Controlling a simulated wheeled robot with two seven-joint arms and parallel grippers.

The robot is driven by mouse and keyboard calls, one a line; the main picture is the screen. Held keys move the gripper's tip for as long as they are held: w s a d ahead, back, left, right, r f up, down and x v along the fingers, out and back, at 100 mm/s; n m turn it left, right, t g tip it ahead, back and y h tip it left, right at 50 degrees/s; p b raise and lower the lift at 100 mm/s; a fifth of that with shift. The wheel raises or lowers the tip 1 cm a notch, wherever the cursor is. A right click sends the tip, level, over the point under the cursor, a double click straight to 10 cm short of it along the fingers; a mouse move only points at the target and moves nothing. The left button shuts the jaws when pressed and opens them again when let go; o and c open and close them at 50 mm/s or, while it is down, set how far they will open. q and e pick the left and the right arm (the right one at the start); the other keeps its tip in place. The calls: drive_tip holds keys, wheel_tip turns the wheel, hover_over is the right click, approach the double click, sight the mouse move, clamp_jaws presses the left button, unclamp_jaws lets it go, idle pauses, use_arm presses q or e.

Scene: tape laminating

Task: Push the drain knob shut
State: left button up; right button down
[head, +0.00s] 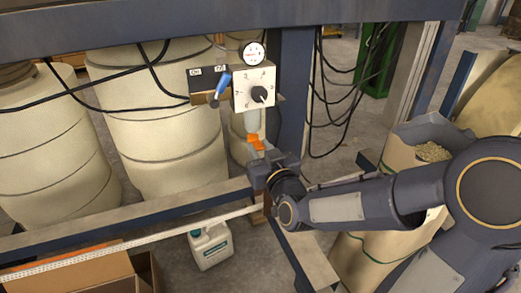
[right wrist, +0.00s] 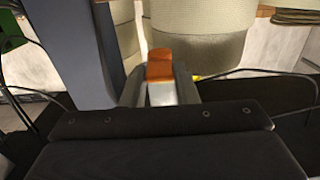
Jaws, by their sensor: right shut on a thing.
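The drain knob (head: 256,142) is a small orange handle below the white control box, under a pale cup-like bowl. In the right wrist view the orange knob (right wrist: 160,66) stands upright between my two fingers. My right gripper (head: 262,158) has come in from the right and is shut on the knob; its dark wrist hides the knob's lower part. The fingers also show in the right wrist view (right wrist: 160,88), one on each side of the knob. My left gripper is not in view.
The white control box (head: 254,88) carries a dial, and a gauge (head: 252,54) sits above it. A blue-handled lever (head: 222,84) is to its left. Pale drums (head: 155,120) stand behind the frame rail (head: 120,215). A white jug (head: 211,245) stands on the floor below.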

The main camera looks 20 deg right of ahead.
drive_tip(key=shift+r+p, duration=0.3)
drive_tip(key=shift+r, duration=0.45)
drive_tip(key=c, duration=1.1)
unclamp_jaws()
drive_tip(key=shift+f, duration=0.1)
drive_tip(key=s+p, duration=0.1)
drive_tip(key=s, duration=0.6)
drive_tip(key=shift+s+a+p, duration=0.2)
drive_tip(key=shift+s+p, duration=0.15)
drive_tip(key=shift+s, duration=0.05)
